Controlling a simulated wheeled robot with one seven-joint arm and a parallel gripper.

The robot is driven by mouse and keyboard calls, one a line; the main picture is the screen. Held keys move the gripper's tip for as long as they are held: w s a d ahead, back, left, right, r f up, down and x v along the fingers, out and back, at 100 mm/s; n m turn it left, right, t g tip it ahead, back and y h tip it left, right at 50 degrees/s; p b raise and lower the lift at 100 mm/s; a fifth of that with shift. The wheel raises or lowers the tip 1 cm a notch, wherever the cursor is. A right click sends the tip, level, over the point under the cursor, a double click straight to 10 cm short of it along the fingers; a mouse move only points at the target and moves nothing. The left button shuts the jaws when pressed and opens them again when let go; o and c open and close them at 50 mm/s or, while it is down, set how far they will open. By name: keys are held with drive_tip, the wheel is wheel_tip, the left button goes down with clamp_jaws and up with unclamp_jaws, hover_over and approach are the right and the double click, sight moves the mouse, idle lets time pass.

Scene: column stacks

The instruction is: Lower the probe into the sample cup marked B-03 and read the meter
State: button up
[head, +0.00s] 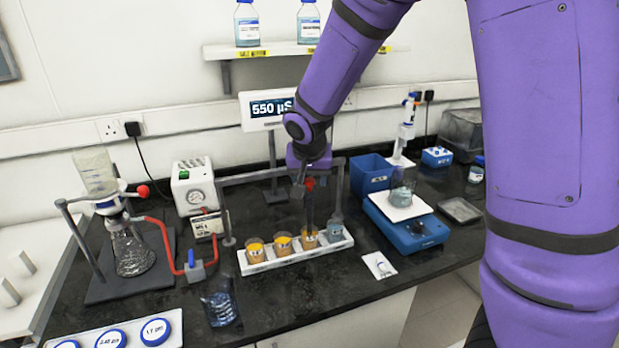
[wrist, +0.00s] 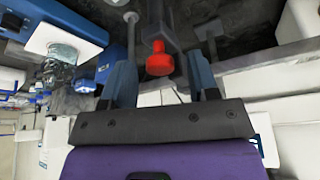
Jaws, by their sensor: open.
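The probe's red knob (head: 309,183) sits at the overhead bar, with a dark shaft below it. The shaft comes down at the third orange cup (head: 309,238) from the left; whether its tip is inside is unclear. I cannot read any cup marking. The meter (head: 270,108) shows 550 µS. My gripper (head: 304,180) is at the knob. In the wrist view my gripper (wrist: 163,72) is open, with the red knob (wrist: 158,60) between its blue fingers, apparently untouched.
Left stand filter glassware (head: 130,250), a gauge box (head: 193,188) and a glass beaker (head: 220,305). Right are a blue bin (head: 371,178), a blue balance (head: 408,230) with a beaker on it, and a small card (head: 379,265). The bar frame (head: 262,176) spans the rack.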

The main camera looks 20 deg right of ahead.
drive_tip(key=shift+f, duration=0.1)
clamp_jaws()
drive_tip(key=shift+w+r, duration=0.15)
drive_tip(key=shift+r, duration=3.05)
unclamp_jaws()
drive_tip(key=v, duration=1.1)
drive_tip(key=shift+d+f, duration=0.1)
